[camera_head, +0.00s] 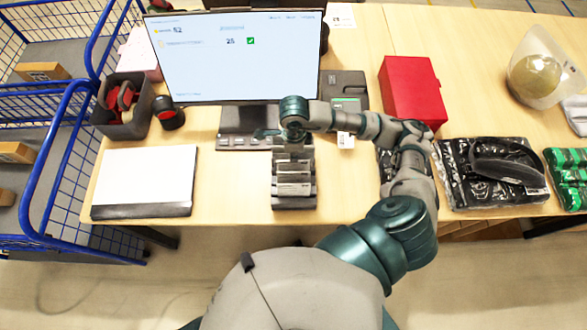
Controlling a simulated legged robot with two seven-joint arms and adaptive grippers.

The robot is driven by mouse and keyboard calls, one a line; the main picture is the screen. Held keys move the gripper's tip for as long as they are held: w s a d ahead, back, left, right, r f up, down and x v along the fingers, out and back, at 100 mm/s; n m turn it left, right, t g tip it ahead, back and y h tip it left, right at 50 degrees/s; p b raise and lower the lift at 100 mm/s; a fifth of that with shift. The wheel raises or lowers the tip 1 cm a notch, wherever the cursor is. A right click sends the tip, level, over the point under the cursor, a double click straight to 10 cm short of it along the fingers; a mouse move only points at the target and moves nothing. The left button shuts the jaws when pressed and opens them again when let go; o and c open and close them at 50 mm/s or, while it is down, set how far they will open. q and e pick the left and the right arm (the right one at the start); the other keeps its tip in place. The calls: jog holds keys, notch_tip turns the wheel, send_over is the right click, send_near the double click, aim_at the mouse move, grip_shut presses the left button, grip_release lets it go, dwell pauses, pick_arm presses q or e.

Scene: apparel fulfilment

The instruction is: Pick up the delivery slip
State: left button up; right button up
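I cannot tell for sure which paper is the delivery slip. A small white slip with dark print (345,140) lies just below the black printer (345,84), right of my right wrist and partly behind my forearm. Another small printed paper (341,16) lies at the back of the table, right of the monitor. My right gripper (268,133) is over the middle of the table, in front of the monitor and left of the small slip. Its fingers are small and partly hidden by the wrist, so their opening is unclear. My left gripper is out of view.
A monitor (238,58) stands at the back. A dark slotted rack (293,190) is below my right wrist. A white-topped pad (146,176) and dark bin (122,120) are left. A red box (411,88) and black bagged items (459,185) are right. Blue wire carts (75,150) border the left.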

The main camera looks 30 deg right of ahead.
notch_tip(320, 180, down, 3)
jog(key=shift+r, duration=0.15)
grip_shut()
